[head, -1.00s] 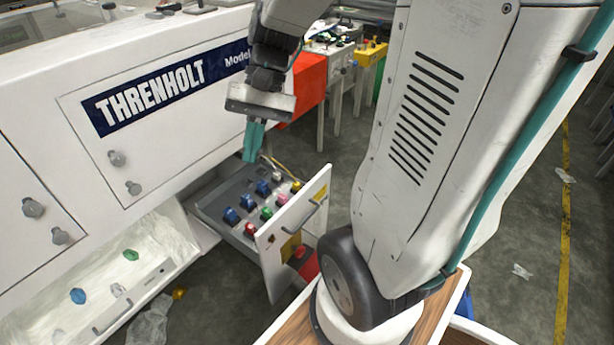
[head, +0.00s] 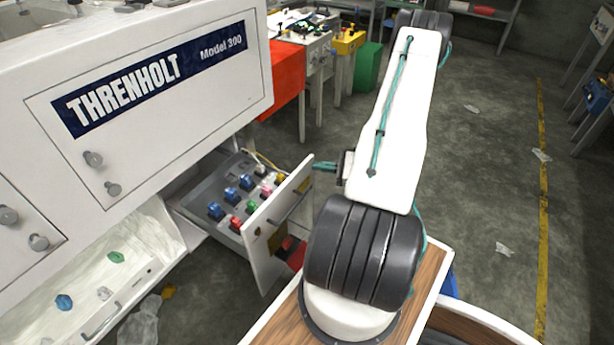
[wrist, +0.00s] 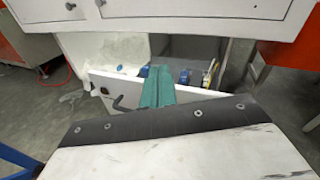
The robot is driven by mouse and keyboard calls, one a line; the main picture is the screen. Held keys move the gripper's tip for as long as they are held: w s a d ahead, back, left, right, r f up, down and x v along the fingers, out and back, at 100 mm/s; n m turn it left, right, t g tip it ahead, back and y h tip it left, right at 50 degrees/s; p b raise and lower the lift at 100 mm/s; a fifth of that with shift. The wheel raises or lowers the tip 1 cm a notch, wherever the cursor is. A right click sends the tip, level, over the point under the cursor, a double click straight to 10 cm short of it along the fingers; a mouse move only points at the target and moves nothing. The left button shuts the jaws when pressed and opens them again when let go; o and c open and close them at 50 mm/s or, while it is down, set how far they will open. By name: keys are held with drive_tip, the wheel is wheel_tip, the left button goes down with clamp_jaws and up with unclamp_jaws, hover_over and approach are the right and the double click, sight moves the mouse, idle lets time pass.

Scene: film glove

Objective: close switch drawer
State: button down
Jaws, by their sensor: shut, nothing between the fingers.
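The switch drawer (head: 278,233) is pulled out below the white THRENHOLT cabinet (head: 150,120). Its white front panel has a grey bar handle. Inside its grey tray are several coloured switches (head: 232,194), blue, red, green and pink. My gripper (head: 324,167) is shut and empty, with teal fingers pointing left, just right of the drawer front's upper far corner in the head view. In the wrist view, the teal fingers (wrist: 157,88) overlap the drawer front (wrist: 115,88), near its handle. I cannot tell whether they touch it.
A lower white tray (head: 100,275) holding small coloured pieces sticks out at lower left. A clear plastic bag (head: 140,322) lies on the floor beside it. A red box (head: 285,80) stands behind the cabinet.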

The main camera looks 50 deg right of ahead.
drive_tip(key=s+d+f+m+t+h, duration=0.25)
drive_tip(key=s+f+m+h, duration=0.35)
drive_tip(key=f, duration=0.4)
approach(300, 172)
drive_tip(key=w, duration=0.6)
drive_tip(key=shift+w+a+r, duration=0.15)
drive_tip(key=shift+w+a, duration=0.2)
drive_tip(key=shift+w, duration=0.05)
